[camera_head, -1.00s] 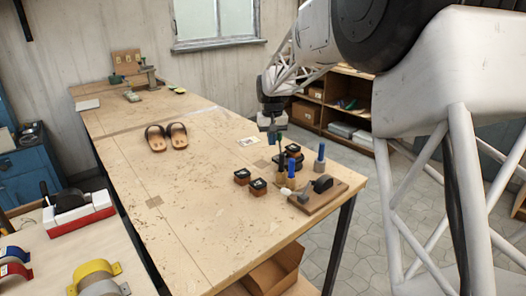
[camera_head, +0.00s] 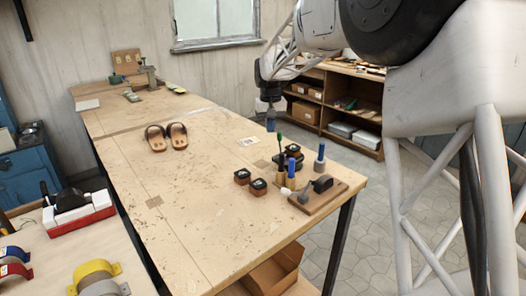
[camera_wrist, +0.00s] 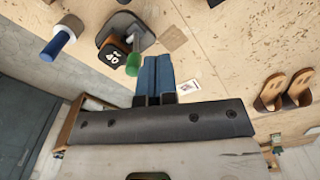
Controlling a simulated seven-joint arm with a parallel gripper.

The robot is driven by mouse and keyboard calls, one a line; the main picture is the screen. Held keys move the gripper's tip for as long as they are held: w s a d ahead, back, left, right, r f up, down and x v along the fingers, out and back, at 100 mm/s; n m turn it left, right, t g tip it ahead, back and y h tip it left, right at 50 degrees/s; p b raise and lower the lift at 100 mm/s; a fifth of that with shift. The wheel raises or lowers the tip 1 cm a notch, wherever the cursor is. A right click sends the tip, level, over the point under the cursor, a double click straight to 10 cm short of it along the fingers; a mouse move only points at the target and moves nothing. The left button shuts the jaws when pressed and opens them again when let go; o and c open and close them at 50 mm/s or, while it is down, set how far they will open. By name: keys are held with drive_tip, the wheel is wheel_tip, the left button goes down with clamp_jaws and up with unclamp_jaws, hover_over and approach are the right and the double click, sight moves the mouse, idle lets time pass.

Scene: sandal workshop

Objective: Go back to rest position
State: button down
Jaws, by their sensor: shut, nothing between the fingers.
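My gripper (camera_head: 270,122) hangs above the far right edge of the workbench, past the group of tools. In the wrist view its two blue fingers (camera_wrist: 155,75) are pressed together with nothing between them. A pair of brown sandals (camera_head: 166,137) lies on the workbench (camera_head: 190,210), left of my gripper and well apart from it. The sandals also show at the right of the wrist view (camera_wrist: 284,92).
Below my gripper stand a green-handled tool (camera_head: 280,143), a blue-handled tool (camera_head: 319,155), dark-topped blocks (camera_head: 258,187) and a wooden board (camera_head: 318,197) with a dark tool. A small card (camera_head: 248,141) lies nearby. Shelves (camera_head: 340,108) stand behind. The bench's middle is clear.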

drive_tip(key=s+d+r+m+t, duration=0.1)
drive_tip(key=s+d+r, duration=0.2)
drive_tip(key=s+d, duration=0.6)
drive_tip(key=s+d+r, duration=0.3)
drive_tip(key=s+d, duration=0.3)
drive_tip(key=s, duration=0.8)
drive_tip(key=s+d+f, duration=0.2)
drive_tip(key=s+d, duration=0.1)
drive_tip(key=s, duration=0.6)
drive_tip(key=s+d+f+m+t, duration=0.1)
drive_tip(key=s+d+f, duration=0.1)
drive_tip(key=s, duration=0.8)
drive_tip(key=s+d+f+m, duration=0.1)
drive_tip(key=s+d+f, duration=0.2)
drive_tip(key=s, duration=0.6)
drive_tip(key=shift+s+d+f+t, duration=0.2)
drive_tip(key=shift+d+f+t, duration=0.1)
drive_tip(key=shift+f, duration=0.25)
